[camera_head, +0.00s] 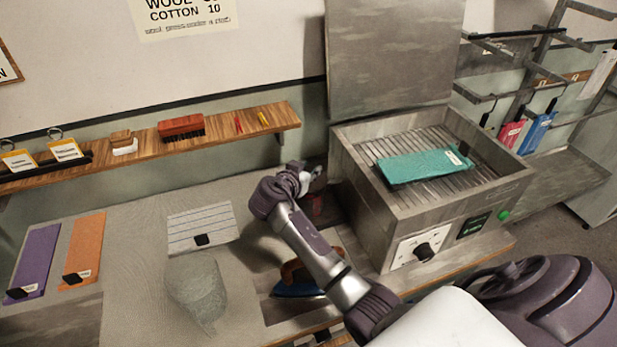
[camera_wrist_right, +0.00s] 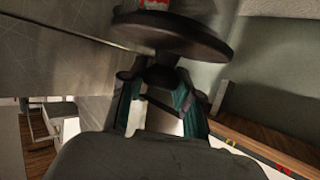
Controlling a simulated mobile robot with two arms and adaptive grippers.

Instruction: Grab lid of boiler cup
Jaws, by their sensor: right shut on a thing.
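The lid (camera_wrist_right: 175,35) of the boiler cup is a dark round disc with a small knob, seen at the top of the right wrist view. My right gripper (camera_wrist_right: 158,88) has its teal-padded fingers shut on that knob. A bit of red and white (camera_wrist_right: 150,4) shows beyond the lid; I cannot tell whether the lid still sits on the cup. In the head view my right gripper (camera_head: 316,173) is left of the metal boiler box (camera_head: 385,225). A dark red thing (camera_head: 327,208), perhaps the cup, is mostly hidden by my arm there. My left gripper is not in view.
A teal cloth (camera_head: 422,164) lies on the box's grate, with its raised cover (camera_head: 392,55) behind. A wooden shelf (camera_head: 160,148) runs along the wall. A blue-soled iron (camera_head: 297,280) and a translucent container (camera_head: 197,292) stand on the table.

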